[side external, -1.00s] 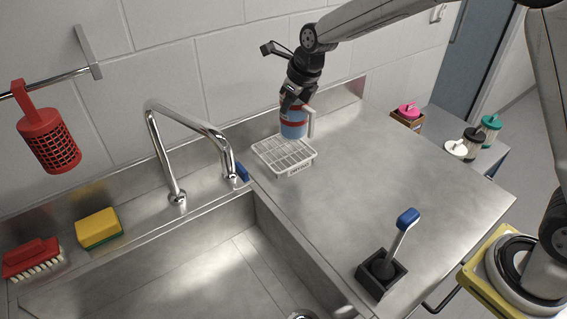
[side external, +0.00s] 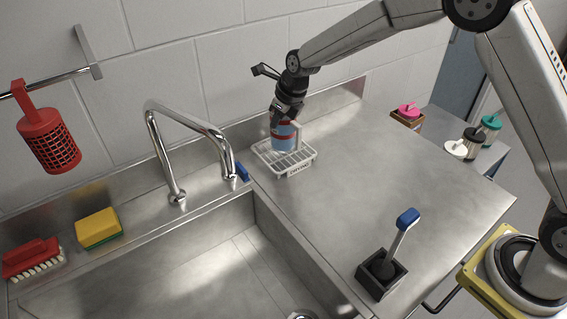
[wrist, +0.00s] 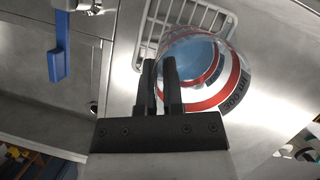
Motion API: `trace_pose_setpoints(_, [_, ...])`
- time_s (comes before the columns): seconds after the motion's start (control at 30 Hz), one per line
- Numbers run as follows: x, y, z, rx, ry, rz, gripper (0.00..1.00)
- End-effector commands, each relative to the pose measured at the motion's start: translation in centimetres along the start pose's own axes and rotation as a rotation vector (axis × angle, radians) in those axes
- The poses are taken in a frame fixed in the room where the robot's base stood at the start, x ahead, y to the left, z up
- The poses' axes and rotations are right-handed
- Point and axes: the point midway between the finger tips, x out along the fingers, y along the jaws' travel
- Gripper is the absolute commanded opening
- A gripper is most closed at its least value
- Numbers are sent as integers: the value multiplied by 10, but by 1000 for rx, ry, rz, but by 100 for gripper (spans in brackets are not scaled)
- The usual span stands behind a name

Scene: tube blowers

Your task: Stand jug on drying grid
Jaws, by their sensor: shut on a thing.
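In the wrist view my gripper's two dark fingers (wrist: 160,78) pinch the near wall of the jug (wrist: 212,78), whose open mouth and red bands show. The grid's wire edge (wrist: 150,35) shows behind the jug, partly hidden by it.
A chrome tap (side external: 180,150) and the sink (side external: 190,270) are left of the grid. A blue-handled brush in a black holder (side external: 383,275) stands at the front right. Several lidded jars (side external: 470,140) stand at the right. The middle counter is clear.

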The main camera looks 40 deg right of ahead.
Motion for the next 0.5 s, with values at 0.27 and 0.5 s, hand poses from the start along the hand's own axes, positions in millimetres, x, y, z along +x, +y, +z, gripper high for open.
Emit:
trace_pose_setpoints(0.27, [12, 0, -4, -1, -2, 0, 0])
trace_pose_setpoints(0.5, [13, 0, -5, 0, -2, 0, 0])
